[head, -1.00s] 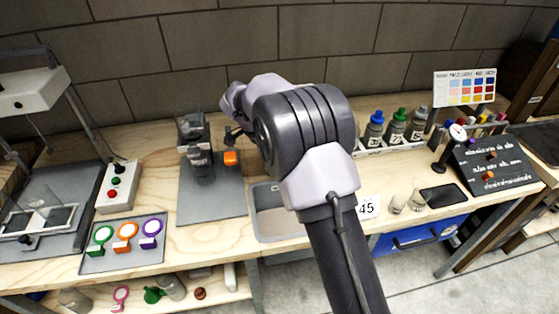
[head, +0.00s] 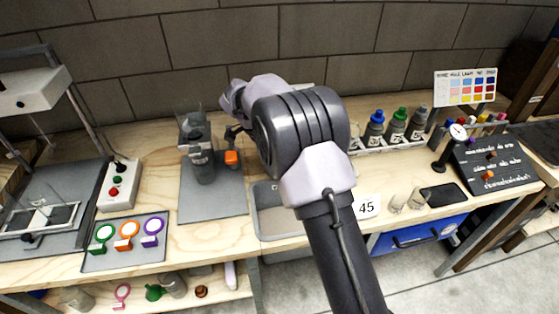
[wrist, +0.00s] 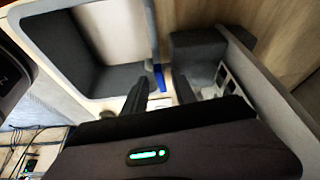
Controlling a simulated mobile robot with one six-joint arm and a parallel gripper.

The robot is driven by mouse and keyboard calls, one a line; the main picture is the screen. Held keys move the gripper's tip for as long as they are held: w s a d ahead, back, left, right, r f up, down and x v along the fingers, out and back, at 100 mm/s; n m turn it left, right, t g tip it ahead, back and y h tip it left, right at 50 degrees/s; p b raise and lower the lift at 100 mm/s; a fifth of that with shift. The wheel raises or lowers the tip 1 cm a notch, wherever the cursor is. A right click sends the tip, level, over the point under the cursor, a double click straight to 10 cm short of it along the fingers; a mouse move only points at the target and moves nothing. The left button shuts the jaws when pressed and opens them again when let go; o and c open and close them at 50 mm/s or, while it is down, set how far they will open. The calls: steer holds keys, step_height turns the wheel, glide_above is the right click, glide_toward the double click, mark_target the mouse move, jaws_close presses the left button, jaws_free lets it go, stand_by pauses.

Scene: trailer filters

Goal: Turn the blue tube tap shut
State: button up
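In the wrist view, a narrow blue piece (wrist: 159,76), which looks like the blue tap, shows just beyond and between the two dark fingertips. My gripper (wrist: 160,92) looks open, with a gap between its fingers. I cannot tell whether either finger touches the blue piece, or how far the tap is turned. In the head view my own arm covers the middle of the bench and hides the blue tap and most of the gripper.
A grey sink basin (head: 265,222) is beside my arm. A dark device (head: 197,150) and an orange block (head: 232,158) stand on a grey mat (head: 212,203). Capped bottles (head: 375,131) stand right of the arm.

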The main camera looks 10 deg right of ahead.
steer(key=w+p+v, duration=0.1)
steer(key=p+v, duration=0.6)
steer(key=v, duration=1)
steer(key=shift+s+r+p, duration=0.25)
steer(key=shift+s+p, duration=0.1)
steer(key=shift+s, duration=0.05)
